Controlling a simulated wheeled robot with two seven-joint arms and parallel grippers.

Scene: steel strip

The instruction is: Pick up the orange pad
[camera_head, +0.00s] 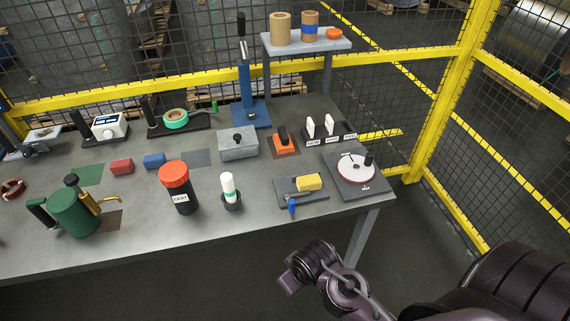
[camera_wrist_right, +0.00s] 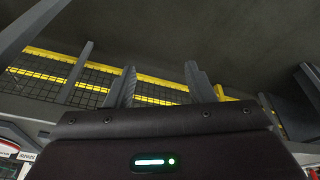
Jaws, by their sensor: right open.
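An orange block with a black handle on top (camera_head: 284,143) rests on a brown square mat (camera_head: 271,153) in the middle right of the bench. A flat round orange piece (camera_head: 334,33) lies at the right end of the raised shelf. I cannot tell from their looks which of the two is the pad. My right gripper (camera_wrist_right: 160,75) is open and empty in the right wrist view, with only fence and dark surroundings between its fingers. In the head view, my right arm is low in front of the bench, well apart from both orange things. My left gripper is out of view.
A grey box (camera_head: 238,144), a white-labelled rack (camera_head: 330,131) and a round white dial plate (camera_head: 355,168) surround the orange block. A yellow block (camera_head: 308,182) on a grey plate and a dark orange-lidded jar (camera_head: 179,188) stand nearer the front edge. Yellow fencing closes the back.

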